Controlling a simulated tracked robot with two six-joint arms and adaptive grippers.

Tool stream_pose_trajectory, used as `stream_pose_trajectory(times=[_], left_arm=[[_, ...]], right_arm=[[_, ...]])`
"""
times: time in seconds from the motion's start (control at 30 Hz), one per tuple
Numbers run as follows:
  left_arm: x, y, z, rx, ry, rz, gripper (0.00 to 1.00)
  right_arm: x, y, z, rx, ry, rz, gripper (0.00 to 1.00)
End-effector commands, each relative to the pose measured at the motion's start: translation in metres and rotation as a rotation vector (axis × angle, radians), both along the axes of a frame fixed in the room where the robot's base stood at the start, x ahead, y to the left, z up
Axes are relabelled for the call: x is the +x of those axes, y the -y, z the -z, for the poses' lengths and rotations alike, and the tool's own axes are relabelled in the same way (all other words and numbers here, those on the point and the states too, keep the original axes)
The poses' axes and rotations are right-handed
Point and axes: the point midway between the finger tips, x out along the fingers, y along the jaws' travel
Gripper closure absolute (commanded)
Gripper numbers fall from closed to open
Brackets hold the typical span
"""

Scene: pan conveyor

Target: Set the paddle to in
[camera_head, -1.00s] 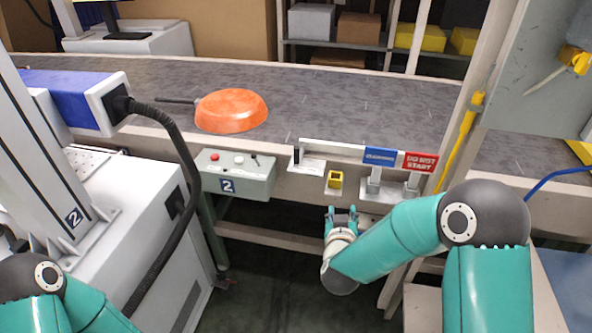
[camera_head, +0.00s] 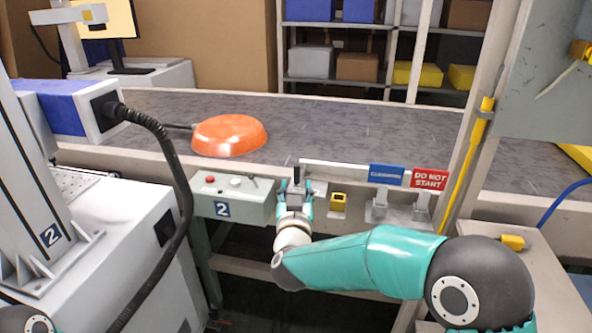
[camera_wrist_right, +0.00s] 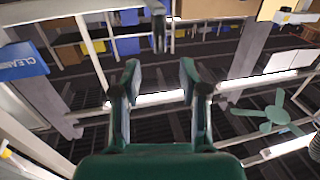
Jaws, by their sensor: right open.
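The paddle shows as a long pale bar (camera_head: 345,172) along the near edge of the conveyor, with a dark upright handle (camera_head: 297,172) at its left end. My right gripper (camera_head: 295,187) is open, just below and in front of that handle. In the right wrist view, the fingers of my right gripper (camera_wrist_right: 159,78) are spread with nothing between them. A dark upright piece (camera_wrist_right: 158,30), which looks like the handle, stands beyond the fingertips, roughly centred. I cannot tell how far away it is. My left gripper is out of view.
An orange pan (camera_head: 229,135) lies on the grey conveyor (camera_head: 330,118), behind and left of the handle. A control box (camera_head: 232,198) stands close left of my right gripper. A yellow block (camera_head: 338,201), a blue sign (camera_head: 386,174) and a red sign (camera_head: 430,178) are to the right.

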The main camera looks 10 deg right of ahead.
Motion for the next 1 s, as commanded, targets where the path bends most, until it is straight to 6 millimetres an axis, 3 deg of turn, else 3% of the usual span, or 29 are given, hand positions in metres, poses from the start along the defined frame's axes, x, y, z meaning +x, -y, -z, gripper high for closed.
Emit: stream_pose_trajectory(times=[0.2,0.4,0.6,0.9,1.0], left_arm=[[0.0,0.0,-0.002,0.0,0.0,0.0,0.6],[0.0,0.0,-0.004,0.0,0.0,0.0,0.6],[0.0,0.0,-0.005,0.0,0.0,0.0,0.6],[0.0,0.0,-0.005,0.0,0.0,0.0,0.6],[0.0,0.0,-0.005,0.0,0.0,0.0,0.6]], right_arm=[[0.045,0.009,0.0,0.001,0.0,0.002,0.57],[0.073,0.014,0.001,0.0,0.0,0.001,0.57],[0.085,0.016,0.001,0.0,-0.001,0.001,0.57],[0.087,0.017,0.001,0.0,-0.001,0.0,0.57],[0.087,0.017,0.001,0.0,-0.001,0.0,0.7]])
